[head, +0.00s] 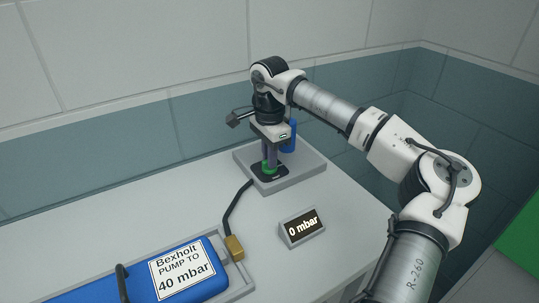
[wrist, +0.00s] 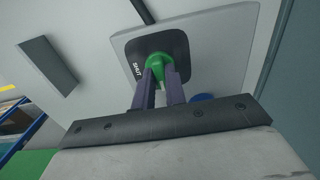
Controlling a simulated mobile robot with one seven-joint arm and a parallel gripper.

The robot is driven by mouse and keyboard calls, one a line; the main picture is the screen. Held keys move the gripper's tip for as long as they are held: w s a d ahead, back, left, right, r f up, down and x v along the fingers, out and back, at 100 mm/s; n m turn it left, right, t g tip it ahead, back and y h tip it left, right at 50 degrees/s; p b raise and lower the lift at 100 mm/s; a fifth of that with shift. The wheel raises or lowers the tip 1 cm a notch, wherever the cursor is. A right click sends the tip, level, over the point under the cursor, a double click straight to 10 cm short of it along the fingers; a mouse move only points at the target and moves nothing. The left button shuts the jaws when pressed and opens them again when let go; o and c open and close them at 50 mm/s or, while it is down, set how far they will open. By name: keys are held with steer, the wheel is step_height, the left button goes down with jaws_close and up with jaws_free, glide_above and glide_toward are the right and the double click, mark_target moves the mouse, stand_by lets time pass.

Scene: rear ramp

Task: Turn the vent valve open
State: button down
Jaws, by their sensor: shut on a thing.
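The green vent valve knob (head: 265,164) sits on a black plate (head: 283,173) in a shallow grey tray (head: 310,172) at the back of the bench. My gripper (head: 269,161) points down from above, its fingers shut on the knob. In the wrist view the knob (wrist: 159,60) shows between the tips of my gripper (wrist: 160,74). The word SHUT is printed on the black plate (wrist: 178,43) left of the knob. The fingers hide part of the knob, so its exact turn is hard to tell.
A blue cylinder (head: 288,137) stands in the tray close behind my gripper. A display (head: 302,228) reads 0 mbar. A black hose (head: 233,207) runs from the tray to a brass fitting (head: 234,248) beside a blue panel (head: 205,285) labelled "Bexholt PUMP TO 40 mbar". Walls stand behind.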

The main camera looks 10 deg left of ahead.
stand_by(0.4)
steer(key=c, duration=1.4)
jaws_free()
steer(key=shift+c, duration=0.2)
step_height(320, 180, up, 14)
steer(key=b, duration=0.1)
steer(key=shift+s+f, duration=0.1)
steer(key=shift+f, duration=0.05)
